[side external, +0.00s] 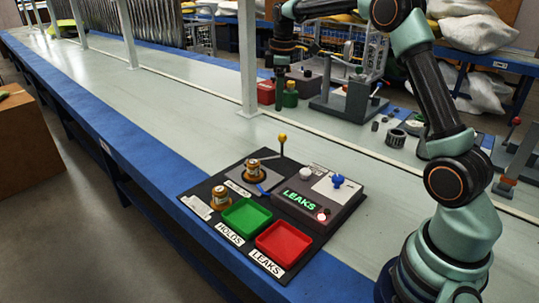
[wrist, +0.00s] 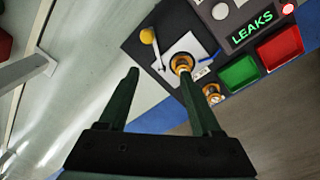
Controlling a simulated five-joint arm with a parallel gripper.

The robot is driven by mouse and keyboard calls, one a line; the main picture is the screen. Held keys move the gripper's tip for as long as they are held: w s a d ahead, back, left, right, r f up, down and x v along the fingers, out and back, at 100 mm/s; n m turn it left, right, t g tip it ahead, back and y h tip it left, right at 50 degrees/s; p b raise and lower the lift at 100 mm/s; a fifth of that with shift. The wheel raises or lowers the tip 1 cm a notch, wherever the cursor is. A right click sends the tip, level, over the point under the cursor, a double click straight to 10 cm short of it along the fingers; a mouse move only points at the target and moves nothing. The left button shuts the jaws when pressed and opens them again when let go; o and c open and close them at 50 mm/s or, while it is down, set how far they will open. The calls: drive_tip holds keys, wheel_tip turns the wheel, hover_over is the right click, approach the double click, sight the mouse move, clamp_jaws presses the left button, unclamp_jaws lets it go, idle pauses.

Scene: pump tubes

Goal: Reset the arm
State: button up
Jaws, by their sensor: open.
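My gripper (side external: 281,82) hangs high above the bench, behind the test board, with nothing seen between its fingers. In the wrist view my gripper (wrist: 158,75) shows two dark green fingers spread apart. An amber pump tube (side external: 253,169) stands upright on the board beside the yellow-knobbed lever (side external: 282,140); in the wrist view it (wrist: 182,64) appears near the right fingertip. A second amber tube (side external: 220,196) stands at the board's left; it also shows in the wrist view (wrist: 211,92). The green HOLDS tray (side external: 246,219) and red LEAKS tray (side external: 283,243) look empty.
The tester box (side external: 318,200) shows a lit green LEAKS sign, a red lamp and a blue knob (side external: 338,180). White posts (side external: 247,60) rise from the bench. Red (side external: 266,92) and green (side external: 290,95) containers and grey fixtures stand behind. The bench left of the board is clear.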

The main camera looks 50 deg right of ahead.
drive_tip(key=s+a+r+m+t, duration=0.2)
drive_tip(key=s+a+r+m, duration=0.2)
drive_tip(key=s+a+r, duration=0.5)
drive_tip(key=s+a+f+m+t, duration=0.1)
drive_tip(key=s+a+f+m, duration=0.1)
drive_tip(key=s, duration=0.4)
drive_tip(key=s+a+f+m+t, duration=0.1)
drive_tip(key=s+a+f+m, duration=0.1)
drive_tip(key=s+a+f, duration=0.2)
drive_tip(key=s, duration=0.2)
drive_tip(key=shift+s+f+t, duration=0.15)
drive_tip(key=shift+s+t, duration=0.15)
